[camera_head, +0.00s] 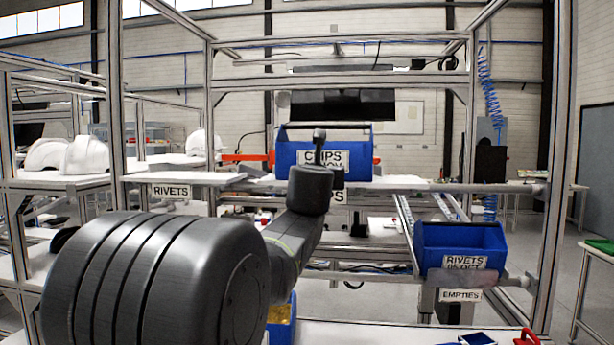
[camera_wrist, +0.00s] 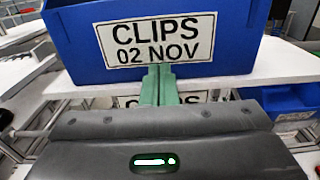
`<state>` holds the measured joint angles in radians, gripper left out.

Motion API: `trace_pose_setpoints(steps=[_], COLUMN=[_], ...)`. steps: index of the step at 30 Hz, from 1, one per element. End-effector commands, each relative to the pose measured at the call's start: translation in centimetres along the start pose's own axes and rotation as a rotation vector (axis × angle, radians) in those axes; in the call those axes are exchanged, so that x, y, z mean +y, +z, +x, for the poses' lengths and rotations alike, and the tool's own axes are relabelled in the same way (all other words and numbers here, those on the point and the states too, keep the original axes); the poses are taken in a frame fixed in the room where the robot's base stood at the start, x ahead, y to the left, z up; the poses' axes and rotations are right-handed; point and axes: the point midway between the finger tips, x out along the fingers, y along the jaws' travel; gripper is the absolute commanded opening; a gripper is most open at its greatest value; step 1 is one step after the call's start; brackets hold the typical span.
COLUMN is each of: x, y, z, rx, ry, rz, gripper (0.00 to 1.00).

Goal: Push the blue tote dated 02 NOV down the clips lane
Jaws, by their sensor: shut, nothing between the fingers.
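The blue tote (camera_head: 290,158) labelled CLIPS 02 NOV sits on the upper rack level, straight ahead; my arm covers part of its label in the head view. In the wrist view the tote (camera_wrist: 75,45) fills the top, its white label readable. My gripper (camera_wrist: 160,72) is shut and empty, its green fingers pointing at the tote's front just below the label. The fingertips are at or very near that face; I cannot tell if they touch. A lane sign (camera_wrist: 130,101) below the shelf edge is partly hidden by the fingers.
A blue tote marked RIVETS (camera_head: 462,240) stands lower right above an EMPTIES sign (camera_head: 461,295). A RIVETS sign (camera_head: 170,191) marks the shelf at left. Another blue tote (camera_head: 290,308) shows low behind my arm. Rack posts (camera_head: 115,120) stand either side. White helmet shells (camera_head: 88,155) lie at left.

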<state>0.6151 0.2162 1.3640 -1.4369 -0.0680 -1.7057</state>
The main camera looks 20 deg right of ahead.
Motion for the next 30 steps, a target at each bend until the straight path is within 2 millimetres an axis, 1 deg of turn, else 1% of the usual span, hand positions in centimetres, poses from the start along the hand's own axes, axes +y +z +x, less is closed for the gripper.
trace_pose_setpoints(steps=[1,6,16,19,22,27,30], x=[0.0,0.0,0.0,0.0,0.0,0.0,0.0], y=[0.0,0.0,0.0,0.0,0.1,0.1,0.1], z=[0.5,1.3,1.4,1.8,3.1,6.1,7.5], rx=[0.0,0.0,0.0,0.0,0.001,0.002,0.001], ry=[0.0,0.0,-0.001,-0.001,-0.001,-0.001,-0.001], rz=[0.0,0.001,0.001,0.001,0.001,0.0,0.0], gripper=[0.0,0.0,0.0,0.0,0.0,0.0,0.0])
